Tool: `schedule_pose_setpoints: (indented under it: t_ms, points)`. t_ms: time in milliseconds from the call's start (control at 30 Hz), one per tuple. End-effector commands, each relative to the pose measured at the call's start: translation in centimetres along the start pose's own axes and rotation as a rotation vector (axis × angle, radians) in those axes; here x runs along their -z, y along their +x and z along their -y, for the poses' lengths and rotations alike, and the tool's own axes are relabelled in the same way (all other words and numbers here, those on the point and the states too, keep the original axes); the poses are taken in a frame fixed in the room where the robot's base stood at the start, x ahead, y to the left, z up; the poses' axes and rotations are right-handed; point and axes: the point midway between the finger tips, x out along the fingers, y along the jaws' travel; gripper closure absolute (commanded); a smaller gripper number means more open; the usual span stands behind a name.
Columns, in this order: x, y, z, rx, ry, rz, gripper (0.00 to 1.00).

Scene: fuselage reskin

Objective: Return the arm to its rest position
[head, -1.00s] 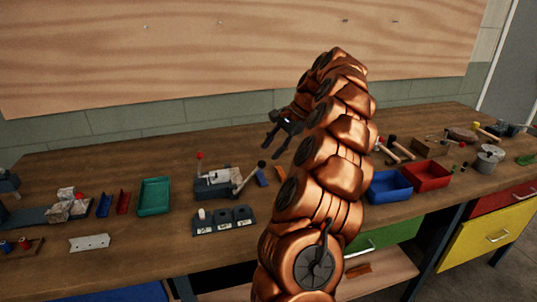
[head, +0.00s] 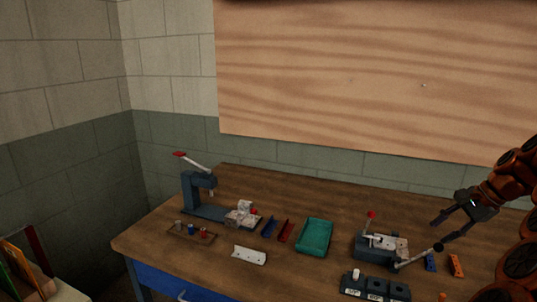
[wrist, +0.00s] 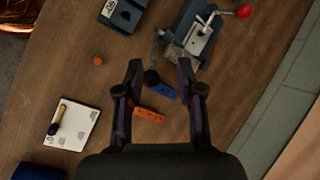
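My gripper (head: 455,219) is at the right of the head view, above the workbench (head: 310,277). Its two fingers are spread apart, also in the wrist view (wrist: 160,85), with nothing between them at their height. Below the fingers, the wrist view shows a blue strip (wrist: 165,92) and an orange strip (wrist: 149,115) with holes lying on the bench. My copper-coloured arm comes in from the right edge of the head view, mostly out of frame.
A grey clamp fixture (head: 382,246) with levers stands near my gripper, behind a labelled dark block (head: 375,287). A teal tray (head: 315,237), a white plate (head: 249,255) and a lever press (head: 200,195) are further left. A white card (wrist: 72,125) lies at left in the wrist view.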

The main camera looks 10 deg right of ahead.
Motion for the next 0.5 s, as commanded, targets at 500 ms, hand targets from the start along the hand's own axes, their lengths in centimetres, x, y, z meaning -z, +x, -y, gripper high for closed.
schedule_pose_setpoints:
  t_ms: [500]
  points:
    - [-22.1,5.4,-0.8,-0.225,-0.619,0.097,0.63]
